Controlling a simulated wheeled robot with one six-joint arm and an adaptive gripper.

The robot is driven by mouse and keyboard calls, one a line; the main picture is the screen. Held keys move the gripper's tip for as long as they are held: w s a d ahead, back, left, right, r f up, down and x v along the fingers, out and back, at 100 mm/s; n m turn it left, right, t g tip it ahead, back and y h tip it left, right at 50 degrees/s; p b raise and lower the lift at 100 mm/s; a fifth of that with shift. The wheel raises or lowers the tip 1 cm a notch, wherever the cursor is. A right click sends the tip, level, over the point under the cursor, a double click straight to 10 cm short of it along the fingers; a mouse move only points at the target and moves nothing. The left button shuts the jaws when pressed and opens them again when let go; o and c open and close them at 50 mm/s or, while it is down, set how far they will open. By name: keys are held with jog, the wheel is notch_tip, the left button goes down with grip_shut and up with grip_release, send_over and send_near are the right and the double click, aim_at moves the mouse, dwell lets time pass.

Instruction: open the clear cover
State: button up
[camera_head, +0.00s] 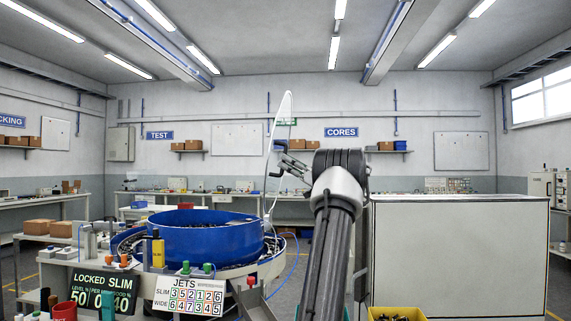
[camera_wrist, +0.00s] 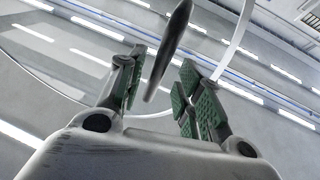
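The clear cover (camera_head: 289,103) stands raised, nearly upright and seen almost edge-on, at the right side of the blue bowl (camera_head: 205,238). In the wrist view its pale curved rim (camera_wrist: 237,38) runs across the picture, with the room seen through the clear sheet. A dark handle (camera_wrist: 168,50) reaches down between my finger pads. My gripper (camera_head: 287,164) is beside the upright cover; in the wrist view my gripper (camera_wrist: 162,85) has its green pads apart, with gaps visible on both sides of the handle. The bowl's top is uncovered.
A yellow bin (camera_head: 397,314) sits at the bottom right, near a large white cabinet (camera_head: 458,245). Wall benches line the back.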

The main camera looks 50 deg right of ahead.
jog(key=v, duration=1)
jog(key=shift+s+f, duration=0.15)
jog(key=shift+s, duration=0.1)
jog(key=shift+d, duration=0.15)
